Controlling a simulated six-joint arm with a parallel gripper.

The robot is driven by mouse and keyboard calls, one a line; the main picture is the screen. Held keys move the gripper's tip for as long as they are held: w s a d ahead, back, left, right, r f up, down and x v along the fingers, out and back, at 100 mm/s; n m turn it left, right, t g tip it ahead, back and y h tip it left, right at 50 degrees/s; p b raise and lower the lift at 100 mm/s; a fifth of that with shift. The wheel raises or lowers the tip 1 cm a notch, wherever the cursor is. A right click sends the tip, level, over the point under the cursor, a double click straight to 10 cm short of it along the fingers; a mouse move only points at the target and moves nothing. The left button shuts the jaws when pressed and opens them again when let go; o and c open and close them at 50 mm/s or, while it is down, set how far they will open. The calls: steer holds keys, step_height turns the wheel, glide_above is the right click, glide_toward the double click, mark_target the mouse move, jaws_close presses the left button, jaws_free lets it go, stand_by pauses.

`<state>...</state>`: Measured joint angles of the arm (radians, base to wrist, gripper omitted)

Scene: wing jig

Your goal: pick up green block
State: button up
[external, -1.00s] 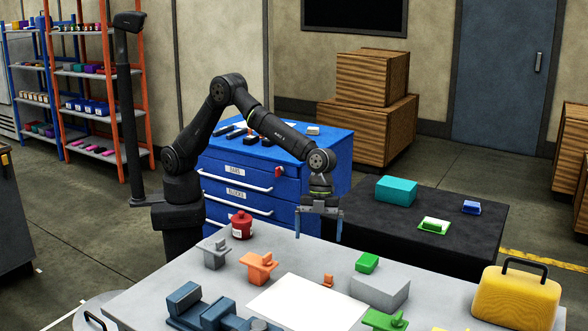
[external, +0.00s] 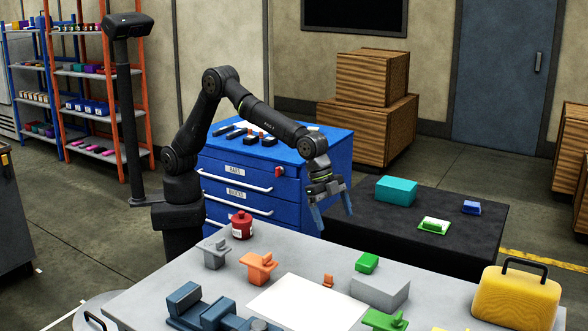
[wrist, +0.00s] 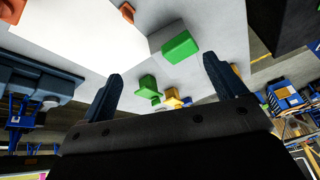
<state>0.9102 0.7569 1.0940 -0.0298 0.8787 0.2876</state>
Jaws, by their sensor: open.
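My gripper (external: 334,219) is open and empty. It hangs in the air, behind and to the left of the green block, apart from it. In the wrist view both fingers of my gripper (wrist: 162,70) are spread with nothing between them. Another green part (external: 384,320) with a raised piece sits near the table's front edge.
A white sheet (external: 305,303) lies on the table, with an orange part (external: 258,267), a grey part (external: 215,253) and a red can (external: 241,225) around it. A yellow case (external: 516,297) stands at right. A black table (external: 470,240) stands behind, holding a teal box (external: 396,190).

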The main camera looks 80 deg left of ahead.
step_height(320, 180, up, 4)
steer(key=w+d+n+t, duration=0.1)
steer(key=w+n+t, duration=0.1)
steer(key=n, duration=0.3)
glide_toward(367, 259)
step_height(367, 259, down, 3)
steer(key=w, duration=0.2)
steer(key=shift+h, duration=0.3)
steer(key=shift+s+d+x, duration=0.15)
steer(key=shift+x, duration=1.2)
steer(key=shift+s+d+x, duration=0.15)
steer(key=shift+x, duration=1.2)
steer(key=shift+c, duration=0.2)
steer(key=c, duration=1.2)
